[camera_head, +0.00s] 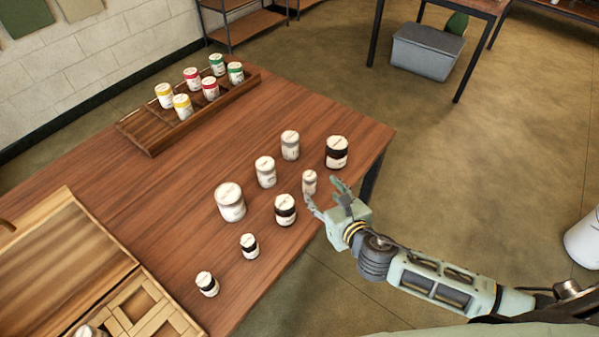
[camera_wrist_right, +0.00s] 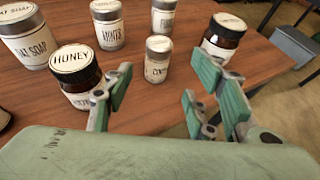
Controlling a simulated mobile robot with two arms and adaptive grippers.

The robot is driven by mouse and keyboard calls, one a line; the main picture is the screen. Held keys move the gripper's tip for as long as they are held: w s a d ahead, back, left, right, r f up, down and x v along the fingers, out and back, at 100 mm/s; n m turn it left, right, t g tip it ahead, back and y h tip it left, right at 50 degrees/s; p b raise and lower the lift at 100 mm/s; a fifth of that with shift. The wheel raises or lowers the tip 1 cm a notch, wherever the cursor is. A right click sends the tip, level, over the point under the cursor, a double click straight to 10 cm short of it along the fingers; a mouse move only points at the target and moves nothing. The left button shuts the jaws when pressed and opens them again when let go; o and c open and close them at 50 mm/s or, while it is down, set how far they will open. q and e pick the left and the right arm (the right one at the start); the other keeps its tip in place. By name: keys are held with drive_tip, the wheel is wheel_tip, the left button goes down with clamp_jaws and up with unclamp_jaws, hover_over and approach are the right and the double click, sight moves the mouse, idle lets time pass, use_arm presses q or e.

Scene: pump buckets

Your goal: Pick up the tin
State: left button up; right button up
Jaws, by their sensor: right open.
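My right gripper (camera_head: 325,194) is open and empty at the table's right edge. A small pale tin (camera_head: 309,182) stands upright just beyond its fingertips. In the right wrist view this tin (camera_wrist_right: 157,62) shows between the fingers of the open gripper (camera_wrist_right: 165,84), with a gap to them. Larger pale tins stand upright behind: a wide one (camera_head: 230,203), a middle one (camera_head: 265,173) and a far one (camera_head: 290,146). They also show in the wrist view, the wide one (camera_wrist_right: 24,42) at far left. My left gripper is not in view.
A dark HONEY jar (camera_wrist_right: 78,82) stands left of the gripper and another dark jar (camera_head: 337,158) beyond it. Two small dark jars (camera_head: 249,247) (camera_head: 207,286) stand nearer. A wooden tray (camera_head: 152,138) holds coloured tins. A wooden box (camera_head: 60,265) lies at left.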

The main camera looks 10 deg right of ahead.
sight(312, 183)
drive_tip(key=shift+w+a, duration=0.35)
drive_tip(key=shift+w, duration=0.2)
drive_tip(key=shift+p+x, duration=0.4)
drive_tip(key=shift+x, duration=0.65)
drive_tip(key=x, duration=0.3)
drive_tip(key=shift+w, duration=0.15)
drive_tip(key=c, duration=1.2)
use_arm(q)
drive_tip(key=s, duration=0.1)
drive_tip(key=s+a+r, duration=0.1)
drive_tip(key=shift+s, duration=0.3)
